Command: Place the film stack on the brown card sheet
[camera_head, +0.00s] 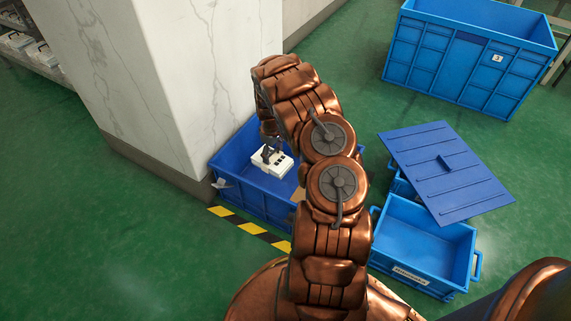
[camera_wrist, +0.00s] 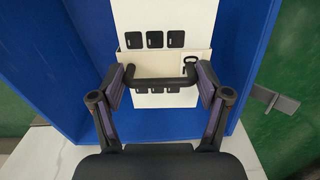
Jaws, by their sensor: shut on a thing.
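The film stack (camera_head: 272,163) is a white, flat stack with black squares, inside the blue bin beside the pillar. It also shows in the wrist view (camera_wrist: 160,15), with rows of black squares and a dark bar-shaped handle. My gripper (camera_wrist: 160,83) is shut on the stack, one finger at each end of the dark bar. In the head view my gripper (camera_head: 269,150) is over the stack's upper left part. A small tan patch (camera_head: 298,195) beside my arm may be the brown card sheet; most of it is hidden. I cannot tell whether the stack touches the bin floor.
The blue bin (camera_head: 230,156) has raised walls around the stack. A marbled pillar (camera_head: 160,80) stands close on its left. Yellow-black tape (camera_head: 252,228) runs along the front. An open blue crate (camera_head: 425,228), a blue lid (camera_head: 450,180) and a large blue container (camera_head: 455,65) are at right.

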